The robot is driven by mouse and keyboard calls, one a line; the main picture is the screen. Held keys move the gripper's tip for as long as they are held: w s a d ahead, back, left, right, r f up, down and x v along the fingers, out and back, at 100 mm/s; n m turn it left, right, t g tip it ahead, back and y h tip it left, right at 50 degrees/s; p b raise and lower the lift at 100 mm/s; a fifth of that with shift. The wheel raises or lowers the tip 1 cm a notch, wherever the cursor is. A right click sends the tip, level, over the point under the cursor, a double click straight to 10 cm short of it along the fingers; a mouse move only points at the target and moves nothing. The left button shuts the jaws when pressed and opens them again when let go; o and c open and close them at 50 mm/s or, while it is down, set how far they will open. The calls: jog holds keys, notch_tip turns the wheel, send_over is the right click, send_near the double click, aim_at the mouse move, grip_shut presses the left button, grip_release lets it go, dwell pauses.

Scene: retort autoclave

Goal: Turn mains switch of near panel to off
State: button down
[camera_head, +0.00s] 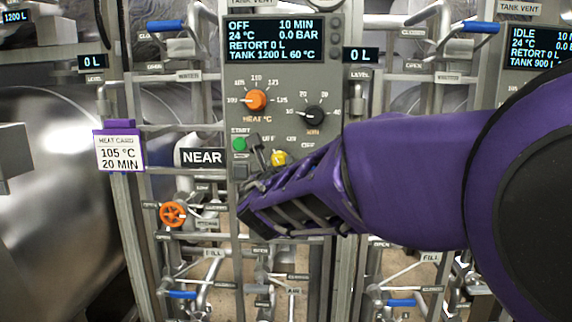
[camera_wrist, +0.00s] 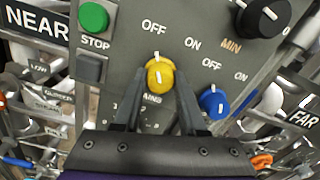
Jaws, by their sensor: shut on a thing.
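The near panel (camera_head: 220,90) is a grey upright panel, and a NEAR sign (camera_head: 202,157) is beside it. The mains switch is a yellow knob (camera_wrist: 160,80), low on the panel with OFF and ON labels above it. Its white mark points up toward OFF in the wrist view. It also shows in the head view (camera_head: 279,158), partly covered by my gripper. My gripper (camera_wrist: 158,86) is shut on the yellow knob, one finger on each side. The panel's display (camera_head: 275,40) reads OFF. The lettering below the knob is partly hidden.
A blue knob (camera_wrist: 213,101) sits right of the yellow one. A green button (camera_wrist: 93,17), a grey stop button (camera_wrist: 89,68) and a black dial (camera_wrist: 262,16) are close by. An orange heat dial (camera_head: 256,100) is higher. Pipes and valves surround the panel.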

dwell(0.3)
jog(key=shift+c, duration=2.3)
grip_release()
jog(key=shift+s, duration=0.1)
